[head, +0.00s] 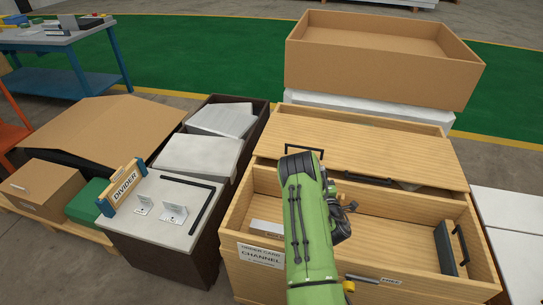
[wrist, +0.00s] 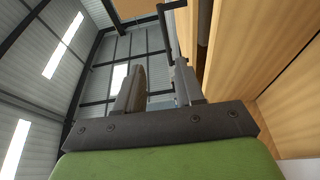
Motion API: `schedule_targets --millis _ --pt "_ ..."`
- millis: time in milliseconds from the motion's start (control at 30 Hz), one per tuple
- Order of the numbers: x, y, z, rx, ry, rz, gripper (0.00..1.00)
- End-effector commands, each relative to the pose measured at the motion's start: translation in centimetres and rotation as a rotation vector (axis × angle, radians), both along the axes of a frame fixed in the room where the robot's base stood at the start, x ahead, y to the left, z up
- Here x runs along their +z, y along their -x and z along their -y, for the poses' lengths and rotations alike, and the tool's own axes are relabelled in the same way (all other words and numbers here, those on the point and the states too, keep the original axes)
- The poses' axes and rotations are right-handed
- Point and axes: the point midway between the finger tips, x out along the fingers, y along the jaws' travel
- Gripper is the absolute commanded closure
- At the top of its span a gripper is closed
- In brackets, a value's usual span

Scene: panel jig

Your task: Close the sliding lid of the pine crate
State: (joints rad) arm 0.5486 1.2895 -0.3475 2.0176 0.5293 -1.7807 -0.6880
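The pine crate (head: 237,225) stands in front of me with its top partly open. Its flat wooden lid (head: 345,140) covers the far part, and the near part lies uncovered. A black bar handle (head: 290,152) rises at the lid's left; another dark grip (head: 368,179) is on its near edge. My green arm reaches over the opening and hides part of the crate. My gripper (wrist: 160,72) shows in the wrist view with its two fingers apart and nothing clamped. A black bar (wrist: 165,22) lies just beyond the fingertips; I cannot tell if they touch.
A cardboard tray (head: 375,75) stands behind the crate. A dark bin (head: 260,115) and a grey-topped cabinet with a DIVIDER sign (head: 124,186) stand at left. A dark handled panel (head: 446,250) is inside the crate at right. White slabs (head: 510,220) lie beyond the right side.

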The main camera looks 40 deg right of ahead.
Motion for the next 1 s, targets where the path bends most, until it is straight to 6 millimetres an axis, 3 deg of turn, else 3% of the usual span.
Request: schedule_targets --millis 67,167,700,1000 --pt "-1.1 0.4 -0.3 0.026 0.022 -0.012 0.62" --pt "-1.3 0.1 -0.3 0.039 0.033 -0.014 0.62" --pt "-1.3 -10.9 5.6 0.041 0.031 -0.01 0.62" --pt "-1.2 -13.4 7.1 0.036 0.027 -0.011 0.62"
